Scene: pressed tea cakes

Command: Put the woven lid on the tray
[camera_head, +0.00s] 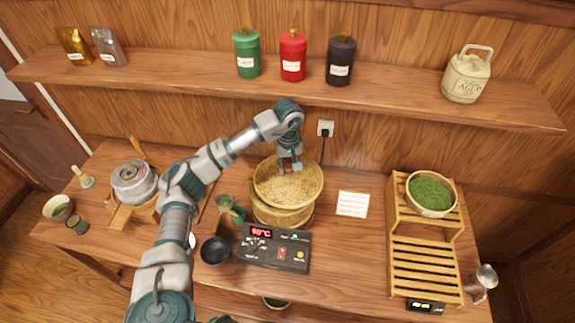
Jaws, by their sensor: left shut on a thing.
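The woven lid (273,188) is a round, straw-coloured piece at the middle of the table. It sits at the top of a round woven steamer (284,215); whether it rests there or is slightly lifted I cannot tell. A round tray (432,215) with a pale rim, full of green leaves, sits on the upper level of a slatted wooden rack at the right. My right gripper is not in view.
A black control box (274,248) stands in front of the steamer. A dark bowl (215,250) and a green cup (238,215) are left of it. A white card (353,204) lies between steamer and wooden rack (425,262). A shelf (390,95) with canisters runs above.

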